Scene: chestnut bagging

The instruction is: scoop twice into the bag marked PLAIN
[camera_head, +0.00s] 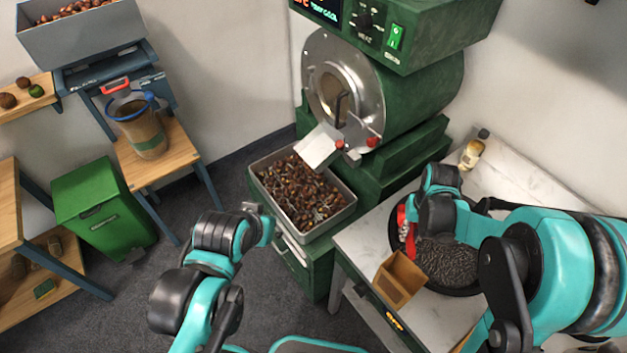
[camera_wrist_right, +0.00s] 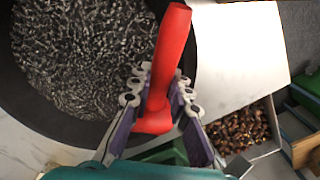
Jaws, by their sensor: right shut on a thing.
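My right gripper (camera_head: 412,232) is over the white worktop, shut on a red handle (camera_wrist_right: 170,60) in the right wrist view. What the handle belongs to is not clear. An open wooden box-like piece (camera_head: 398,278) sits just below it in the head view. A brown bag (camera_head: 148,138) with a blue ring at its mouth and a green band stands on a wooden stool at left; its marking is unreadable. Chestnuts fill a metal tray (camera_head: 257,172) under the roaster spout. They also show in the wrist view (camera_wrist_right: 238,128). My left gripper (camera_head: 262,222) is near the tray's front-left; its finger opening is unclear.
A round black pan (camera_wrist_right: 22,95) of small dark grains lies beneath my right gripper. The green roaster (camera_head: 425,90) stands behind the tray. A bottle (camera_head: 471,154) stands at the worktop's back. A green bin (camera_head: 100,205) is beside the stool. Grey floor lies between stool and tray.

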